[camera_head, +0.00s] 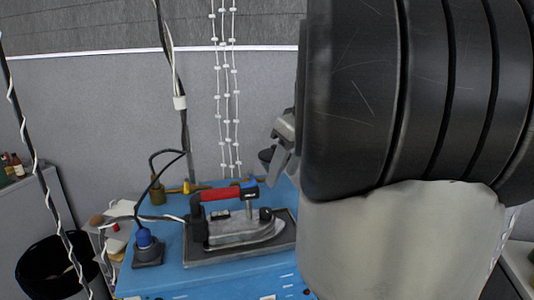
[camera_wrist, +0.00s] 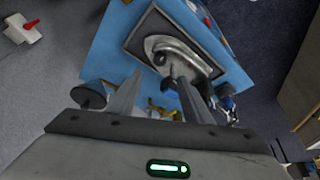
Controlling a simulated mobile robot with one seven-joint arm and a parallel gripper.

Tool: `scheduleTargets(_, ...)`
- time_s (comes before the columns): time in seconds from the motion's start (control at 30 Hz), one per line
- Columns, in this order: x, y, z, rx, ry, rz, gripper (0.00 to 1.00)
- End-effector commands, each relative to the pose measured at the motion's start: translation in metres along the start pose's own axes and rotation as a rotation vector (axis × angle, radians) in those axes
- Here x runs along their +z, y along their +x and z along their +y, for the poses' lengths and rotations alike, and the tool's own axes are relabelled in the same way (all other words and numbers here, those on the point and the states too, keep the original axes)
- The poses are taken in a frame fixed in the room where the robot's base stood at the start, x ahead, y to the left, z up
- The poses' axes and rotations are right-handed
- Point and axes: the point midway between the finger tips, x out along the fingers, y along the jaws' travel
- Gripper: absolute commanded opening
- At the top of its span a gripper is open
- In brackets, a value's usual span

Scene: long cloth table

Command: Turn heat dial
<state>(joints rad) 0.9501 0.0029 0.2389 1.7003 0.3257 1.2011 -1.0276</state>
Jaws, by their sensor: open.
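A clothes iron with a red handle (camera_head: 221,194) and a grey metal body (camera_head: 240,232) rests on a dark tray (camera_head: 200,257) on the blue table (camera_head: 165,280). A small round black knob, which looks like the heat dial (camera_head: 266,214), sits on top toward the right end of the iron. The iron (camera_wrist: 190,50) also shows in the wrist view, with a dark knob (camera_wrist: 160,59) just beyond the fingertips. My gripper (camera_wrist: 160,76) is open and empty, with its fingers spread toward the iron. In the head view my gripper (camera_head: 283,150) is above and right of the iron, partly hidden by my arm.
A blue plug on a dark base (camera_head: 147,248) stands left of the iron, with a cord. Brass fittings (camera_head: 187,187) lie behind it. A hanging cable (camera_head: 181,100) and white beaded strings (camera_head: 226,90) are at the back. A black bin (camera_head: 52,262) stands at left.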

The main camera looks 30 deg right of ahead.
Motion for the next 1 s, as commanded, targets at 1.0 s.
scheduleTargets(1.0,-0.028,-0.042,0.035,-0.187,-0.443,-0.052,0.45)
